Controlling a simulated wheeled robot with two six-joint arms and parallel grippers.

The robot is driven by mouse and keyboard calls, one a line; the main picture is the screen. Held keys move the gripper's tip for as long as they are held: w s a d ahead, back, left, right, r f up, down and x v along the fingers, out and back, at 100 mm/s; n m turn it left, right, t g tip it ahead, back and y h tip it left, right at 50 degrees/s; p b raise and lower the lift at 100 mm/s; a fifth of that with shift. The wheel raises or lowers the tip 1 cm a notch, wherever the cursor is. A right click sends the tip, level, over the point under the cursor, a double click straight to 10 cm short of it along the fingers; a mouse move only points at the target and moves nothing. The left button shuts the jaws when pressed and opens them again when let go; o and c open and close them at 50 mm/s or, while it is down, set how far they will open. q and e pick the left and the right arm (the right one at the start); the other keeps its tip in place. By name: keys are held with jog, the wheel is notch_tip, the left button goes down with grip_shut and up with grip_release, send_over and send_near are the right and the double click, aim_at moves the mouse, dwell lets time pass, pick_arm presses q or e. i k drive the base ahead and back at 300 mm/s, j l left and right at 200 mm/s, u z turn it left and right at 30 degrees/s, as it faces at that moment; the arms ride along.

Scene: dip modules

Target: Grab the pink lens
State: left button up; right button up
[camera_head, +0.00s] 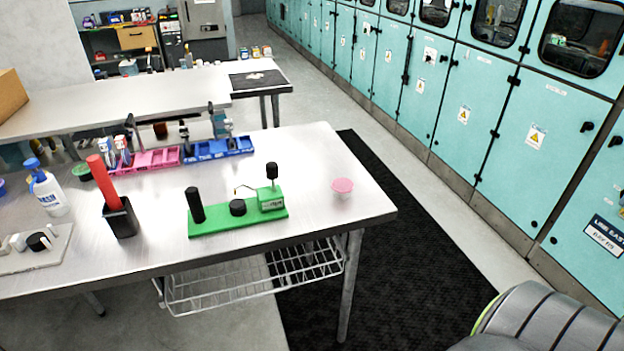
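A small round pink lens (343,185) shows near the right end of the metal table. It seems to rest on a small pale holder, whose details are too small to tell. Nothing touches it from the sides. Neither of my grippers is in view. A grey segmented part at the lower right looks like part of my arm.
The metal table (305,150) has a green base with black parts (238,220) left of the lens. A red rod in a black holder (121,216), a white bottle (48,190), and pink (155,160) and blue bins (218,149) stand farther left. Teal cabinets (480,110) line the right.

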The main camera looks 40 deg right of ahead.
aim_at(341, 185)
jog(key=i+l+u, duration=0.1)
jog(key=l+u, duration=0.25)
jog(key=l, duration=0.9)
jog(key=k+l+u, duration=0.1)
jog(key=l+u, duration=0.2)
jog(key=l, duration=0.95)
